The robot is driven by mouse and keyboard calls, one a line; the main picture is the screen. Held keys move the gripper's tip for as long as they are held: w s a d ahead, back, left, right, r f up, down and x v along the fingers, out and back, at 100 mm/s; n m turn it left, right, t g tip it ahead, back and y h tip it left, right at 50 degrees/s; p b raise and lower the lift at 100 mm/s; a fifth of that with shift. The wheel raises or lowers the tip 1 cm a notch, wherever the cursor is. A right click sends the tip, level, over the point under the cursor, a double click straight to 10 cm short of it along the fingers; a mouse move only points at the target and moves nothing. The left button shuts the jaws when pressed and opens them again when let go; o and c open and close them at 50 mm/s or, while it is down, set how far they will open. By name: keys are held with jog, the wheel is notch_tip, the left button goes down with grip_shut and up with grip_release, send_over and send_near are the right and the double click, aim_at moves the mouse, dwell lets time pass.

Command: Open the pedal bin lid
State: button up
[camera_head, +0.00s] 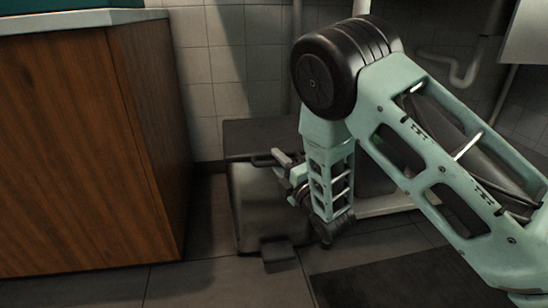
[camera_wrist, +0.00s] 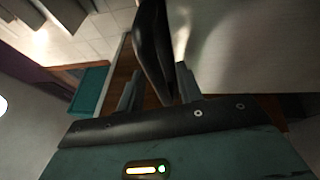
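The pedal bin (camera_head: 258,200) is a grey metal box on the floor, with a dark pedal (camera_head: 278,251) at its front foot. A dark rim (camera_head: 262,160) runs along its top. My gripper (camera_head: 280,164) is at the bin's upper right edge. In the wrist view my gripper (camera_wrist: 158,88) has its fingers apart, with a dark curved strip (camera_wrist: 153,45) between them. The strip looks like part of the lid edge; I cannot tell whether either finger touches it. The bin's grey side (camera_wrist: 255,45) fills the upper right. My arm hides the bin's right side.
A wooden cabinet (camera_head: 95,150) with a pale top stands left of the bin. A dark mat (camera_head: 410,283) lies at front right. The floor before the bin is clear.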

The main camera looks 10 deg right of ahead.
grip_shut()
jog(key=shift+r, duration=0.15)
